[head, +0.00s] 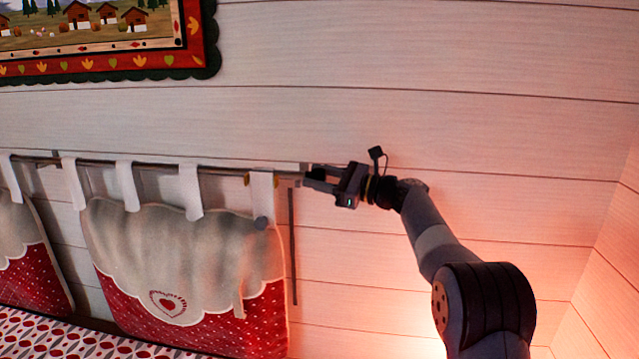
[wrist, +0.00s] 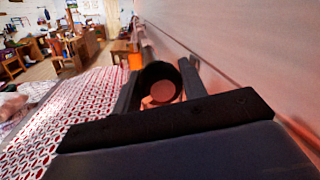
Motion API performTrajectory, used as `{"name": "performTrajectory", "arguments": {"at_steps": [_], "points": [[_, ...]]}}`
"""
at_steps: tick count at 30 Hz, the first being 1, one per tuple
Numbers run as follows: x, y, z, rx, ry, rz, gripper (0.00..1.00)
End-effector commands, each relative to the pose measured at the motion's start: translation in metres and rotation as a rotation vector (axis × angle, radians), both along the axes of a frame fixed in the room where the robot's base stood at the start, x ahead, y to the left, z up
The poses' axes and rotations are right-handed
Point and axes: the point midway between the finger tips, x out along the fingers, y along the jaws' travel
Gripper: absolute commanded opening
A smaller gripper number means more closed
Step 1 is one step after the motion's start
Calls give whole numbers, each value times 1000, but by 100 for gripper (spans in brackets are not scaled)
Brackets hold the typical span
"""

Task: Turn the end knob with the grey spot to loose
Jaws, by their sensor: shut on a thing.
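The end knob (wrist: 147,79) is a dark round cap seen end-on in the wrist view, with a round pinkish-grey spot (wrist: 162,92) on its face. My gripper (wrist: 160,82) has one finger on each side of it and is shut on it. In the head view my gripper (head: 312,177) is at the right end of the thin rail (head: 225,171) on the wall, reaching in from the right. The fingers mostly hide the knob there. I cannot tell from the spot how far the knob is turned.
White tabs (head: 128,186) hang red and cream cushions (head: 190,255) from the rail. A dark upright strip (head: 292,245) is on the wall below my gripper. A framed picture (head: 110,64) hangs above left. A patterned bedspread (head: 60,335) lies below. The wall right of the rail is bare.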

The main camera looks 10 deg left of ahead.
Motion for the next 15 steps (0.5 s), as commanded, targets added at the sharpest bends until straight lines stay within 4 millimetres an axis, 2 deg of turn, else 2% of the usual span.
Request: {"name": "performTrajectory", "arguments": {"at_steps": [15], "points": [[0,0,-2,29,-492,1,17]]}}
